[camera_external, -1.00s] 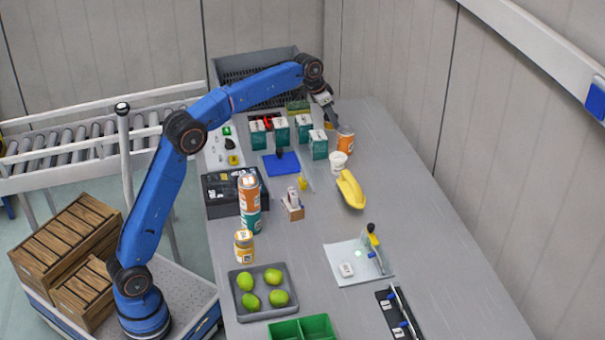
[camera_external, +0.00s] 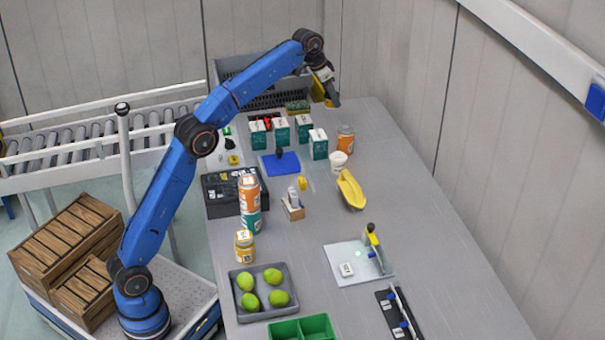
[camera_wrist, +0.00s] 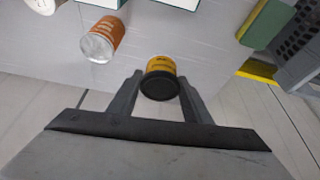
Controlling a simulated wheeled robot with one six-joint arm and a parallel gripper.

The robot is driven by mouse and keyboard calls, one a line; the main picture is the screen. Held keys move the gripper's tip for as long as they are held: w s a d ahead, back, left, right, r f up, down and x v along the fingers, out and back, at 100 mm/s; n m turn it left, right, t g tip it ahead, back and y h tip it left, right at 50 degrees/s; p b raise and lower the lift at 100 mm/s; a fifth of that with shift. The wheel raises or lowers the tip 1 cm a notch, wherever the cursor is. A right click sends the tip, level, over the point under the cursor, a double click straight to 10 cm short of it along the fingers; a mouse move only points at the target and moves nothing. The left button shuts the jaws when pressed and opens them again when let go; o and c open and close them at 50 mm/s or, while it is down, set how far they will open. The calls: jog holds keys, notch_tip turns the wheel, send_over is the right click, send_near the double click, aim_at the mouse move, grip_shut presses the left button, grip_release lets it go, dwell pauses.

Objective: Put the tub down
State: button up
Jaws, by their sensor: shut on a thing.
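A yellow tub with a black end (camera_wrist: 161,68) is held between the two fingers of my gripper (camera_wrist: 160,84) in the wrist view. In the external view my gripper (camera_external: 329,90) is above the far end of the grey table, and the tub shows as a small yellow patch (camera_external: 318,91) partly hidden by the fingers. The tub appears to be clear of the table top (camera_external: 440,240).
An orange jar (camera_external: 345,140) stands near my gripper, with a white cup (camera_external: 338,161) and several teal-and-white boxes (camera_external: 318,146) nearby. A grey crate (camera_external: 232,70) is at the back. The table's far right is clear.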

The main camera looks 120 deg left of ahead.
jog(key=shift+r, duration=1.2)
jog(key=shift+w+d+r, duration=0.1)
jog(key=shift+w+d, duration=0.1)
jog(key=shift+w, duration=0.05)
jog(key=w+d+r+m+t+h, duration=0.15)
jog(key=w+d+m, duration=0.35)
jog(key=w+d, duration=0.9)
jog(key=w+d+m+h, duration=0.2)
jog(key=w+d+m, duration=0.2)
jog(key=w+d, duration=0.95)
jog(key=d+f+m+h, duration=0.25)
jog(key=d+m, duration=0.55)
jog(key=d, duration=2.9)
jog(key=shift+g, duration=0.25)
jog(key=shift+w+d+f, duration=0.1)
jog(key=shift+f, duration=3.45)
jog(key=shift+w+d+f, duration=0.1)
jog(key=shift+f, duration=3.4)
jog(key=shift+f, duration=0.1)
